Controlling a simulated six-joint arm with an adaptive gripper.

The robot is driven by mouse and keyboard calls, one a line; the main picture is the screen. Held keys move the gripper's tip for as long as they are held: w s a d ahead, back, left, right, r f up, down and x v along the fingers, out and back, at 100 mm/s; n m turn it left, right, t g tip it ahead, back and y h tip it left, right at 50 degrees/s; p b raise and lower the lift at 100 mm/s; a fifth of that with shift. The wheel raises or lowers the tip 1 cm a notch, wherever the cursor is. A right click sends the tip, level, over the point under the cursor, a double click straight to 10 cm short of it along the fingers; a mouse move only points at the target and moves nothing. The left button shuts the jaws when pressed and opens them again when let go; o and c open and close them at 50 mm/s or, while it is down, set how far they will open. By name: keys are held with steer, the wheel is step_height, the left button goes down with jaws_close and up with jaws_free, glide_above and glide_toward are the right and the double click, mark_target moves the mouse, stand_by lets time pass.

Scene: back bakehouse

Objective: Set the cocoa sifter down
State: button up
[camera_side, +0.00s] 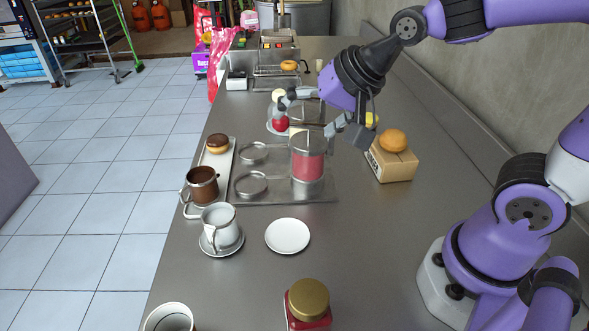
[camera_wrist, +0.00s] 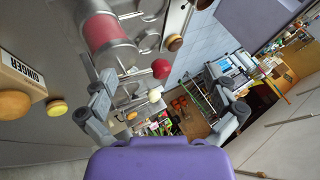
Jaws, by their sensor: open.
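The cocoa sifter, a metal cylinder with a pinkish-red band (camera_side: 308,166), stands upright on a metal rack (camera_side: 285,196) with rings. It seems to sit at the rack's right-hand ring position; whether a ring encircles its base is hard to tell. In the wrist view the sifter (camera_wrist: 104,32) shows at upper left, outside my fingers. My gripper (camera_side: 309,116) is open and empty, its fingers spread above and beyond the sifter in the side view, apart from it as far as I can tell. Both fingers also show in the wrist view (camera_wrist: 165,112) with nothing between them.
A ginger box (camera_side: 391,163) with a bun (camera_side: 393,140) stands right of the rack. Left are a brown mug (camera_side: 203,186), a doughnut tray (camera_side: 229,158) and a white cup (camera_side: 219,220). A red ball-shaped item (camera_side: 280,124) is behind. A white saucer (camera_side: 288,236) and gold-lidded jar (camera_side: 309,303) are in front.

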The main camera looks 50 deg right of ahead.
steer(key=s+d+n+g+h, duration=0.1)
steer(key=s+d+n+g, duration=0.1)
steer(key=s+n, duration=0.6)
steer(key=shift+s+d, duration=0.7)
steer(key=shift+d, duration=0.1)
